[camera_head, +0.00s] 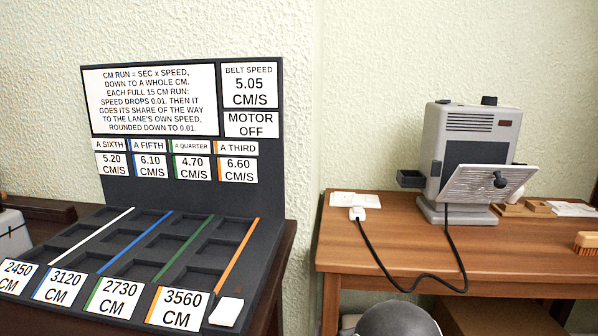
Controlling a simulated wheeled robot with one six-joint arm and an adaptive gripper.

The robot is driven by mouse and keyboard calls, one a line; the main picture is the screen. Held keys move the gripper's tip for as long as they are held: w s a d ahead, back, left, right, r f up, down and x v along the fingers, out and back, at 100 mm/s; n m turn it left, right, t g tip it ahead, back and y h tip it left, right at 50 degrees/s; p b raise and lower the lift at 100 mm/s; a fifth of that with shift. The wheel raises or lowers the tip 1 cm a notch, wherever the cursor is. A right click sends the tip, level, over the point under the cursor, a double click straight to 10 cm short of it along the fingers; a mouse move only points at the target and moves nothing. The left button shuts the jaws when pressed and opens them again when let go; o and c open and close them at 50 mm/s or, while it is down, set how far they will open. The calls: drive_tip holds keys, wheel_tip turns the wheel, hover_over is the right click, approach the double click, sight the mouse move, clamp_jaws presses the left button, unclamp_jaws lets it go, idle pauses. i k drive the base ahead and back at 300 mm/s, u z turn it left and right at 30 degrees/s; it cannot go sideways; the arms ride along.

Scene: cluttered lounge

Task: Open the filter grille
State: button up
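A grey box-shaped appliance (433,150) stands on the wooden table at the right. Its filter grille (480,185), a pale ribbed panel with a dark round knob (499,180), is tilted outward from the front, its top edge leaning away from the body. A dark recess (478,153) shows above and behind the grille. Small vents and a dark window (505,123) are on the upper front. The grille's hinge edge is too small to make out clearly. My gripper is not in view, and nothing is seen touching the grille or its knob.
Small wooden blocks (538,207) and a brush (586,243) lie at right. A dark lane board (262,150) fills the left. A grey dome (397,320) shows at the bottom.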

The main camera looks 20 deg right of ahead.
sight(469, 183)
drive_tip(key=k, duration=1)
drive_tip(key=z, duration=1.35)
drive_tip(key=i, duration=1.1)
drive_tip(key=u, duration=1.15)
